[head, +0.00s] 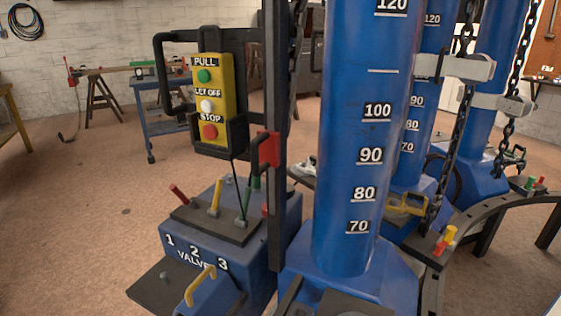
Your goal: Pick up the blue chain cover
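No part can be singled out with certainty as the blue chain cover. A blue box-shaped piece with a yellow handle (213,298) sits low in front of the valve box, cut by the bottom edge. A similar yellow handle (408,203) shows on blue metal behind the near tower, partly hidden. The near blue tower (345,140) carries white numbers. Dark chains (461,110) hang beside the towers behind it. Neither of my grippers is in view.
A blue valve box (240,235) with colored levers stands left of the near tower. A yellow button panel (207,100) hangs above it. A black curved rail (480,225) runs at right. A blue cart (167,125) stands farther back. Floor at left is clear.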

